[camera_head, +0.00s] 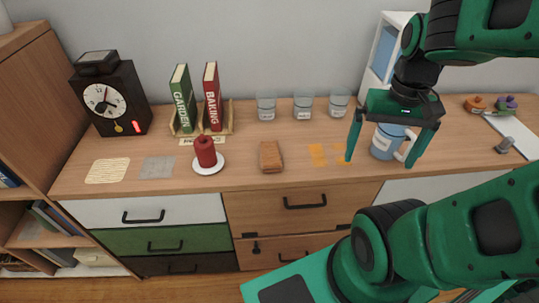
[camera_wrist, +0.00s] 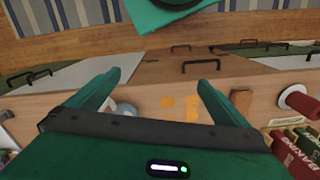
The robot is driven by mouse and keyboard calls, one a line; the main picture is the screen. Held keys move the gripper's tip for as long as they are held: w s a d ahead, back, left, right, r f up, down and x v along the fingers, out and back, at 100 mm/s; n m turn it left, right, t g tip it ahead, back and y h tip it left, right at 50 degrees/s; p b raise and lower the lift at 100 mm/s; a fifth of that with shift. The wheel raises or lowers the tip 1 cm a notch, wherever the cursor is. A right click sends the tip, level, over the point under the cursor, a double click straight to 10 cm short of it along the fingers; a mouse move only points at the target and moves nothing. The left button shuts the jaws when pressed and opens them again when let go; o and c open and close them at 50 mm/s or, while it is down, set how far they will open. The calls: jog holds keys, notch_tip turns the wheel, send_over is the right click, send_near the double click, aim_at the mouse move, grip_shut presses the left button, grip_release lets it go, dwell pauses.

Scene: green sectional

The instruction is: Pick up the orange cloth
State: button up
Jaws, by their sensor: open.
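The orange cloth (camera_head: 317,154) appears as flat, patchy orange pieces on the wooden cabinet top, right of a brown block. Its full outline is hard to make out against the wood. In the wrist view the orange patches (camera_wrist: 167,102) lie between and beyond my two fingers. My gripper (camera_head: 380,161) is open with nothing held, fingers pointing down. In the head view its left finger overlaps the right edge of the orange patches. A blue-and-white mug (camera_head: 383,143) shows between its fingers there. The wrist view also shows my gripper (camera_wrist: 162,82).
A brown block (camera_head: 270,157), a red candle (camera_head: 205,151) on a white plate and flat cream (camera_head: 108,171) and grey (camera_head: 157,167) pieces lie to the left. Several glass jars (camera_head: 303,106) stand behind. Books (camera_head: 183,98) and a clock (camera_head: 109,100) stand at back left.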

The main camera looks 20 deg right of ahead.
jog(key=n, duration=2.1)
send_over(270, 152)
notch_tip(270, 152, down, 6)
jog(key=shift+f, duration=3.2)
jog(key=shift+c, duration=0.6)
